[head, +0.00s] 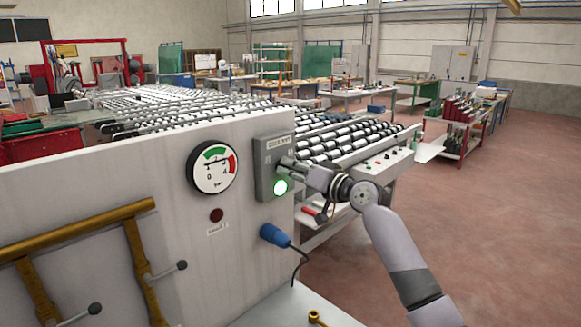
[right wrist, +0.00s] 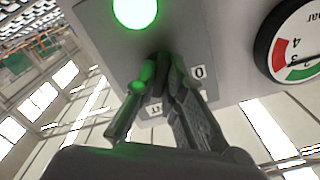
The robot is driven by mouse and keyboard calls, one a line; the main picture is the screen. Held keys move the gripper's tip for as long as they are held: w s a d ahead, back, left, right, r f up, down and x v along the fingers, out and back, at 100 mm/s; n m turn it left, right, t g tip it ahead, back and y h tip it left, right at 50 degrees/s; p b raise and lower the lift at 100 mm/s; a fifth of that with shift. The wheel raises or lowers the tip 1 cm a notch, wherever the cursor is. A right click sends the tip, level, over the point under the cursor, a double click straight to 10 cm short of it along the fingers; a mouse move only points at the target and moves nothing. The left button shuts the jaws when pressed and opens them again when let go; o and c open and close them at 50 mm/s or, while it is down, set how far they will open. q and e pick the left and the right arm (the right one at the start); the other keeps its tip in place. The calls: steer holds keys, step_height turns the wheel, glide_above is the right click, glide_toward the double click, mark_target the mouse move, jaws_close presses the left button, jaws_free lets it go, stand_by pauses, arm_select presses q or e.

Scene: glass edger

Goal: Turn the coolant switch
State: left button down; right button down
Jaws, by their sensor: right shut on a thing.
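The coolant switch box (head: 271,170) is a grey box with a label on top, fixed to the right end of the pale machine panel. A green lamp (head: 280,187) glows on its lower part and shows large in the right wrist view (right wrist: 135,10). My right gripper (head: 287,164) reaches the box from the right. In the right wrist view its fingers (right wrist: 165,75) are closed on the dark switch knob (right wrist: 158,88), which they mostly hide. A "0" mark (right wrist: 198,72) shows beside the fingers. The knob's exact angle cannot be told. My left gripper is not in view.
A pressure gauge (head: 213,167) sits left of the box, with a dark red button (head: 216,215) below it. A blue plug (head: 274,235) with a cable is under the box. Yellow pipes (head: 80,228) with levers run at left. Roller conveyors (head: 340,140) lie behind; floor at right is clear.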

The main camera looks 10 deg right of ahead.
steer(key=shift+m, duration=0.6)
steer(key=c, duration=1.7)
jaws_free()
steer(key=v, duration=1.2)
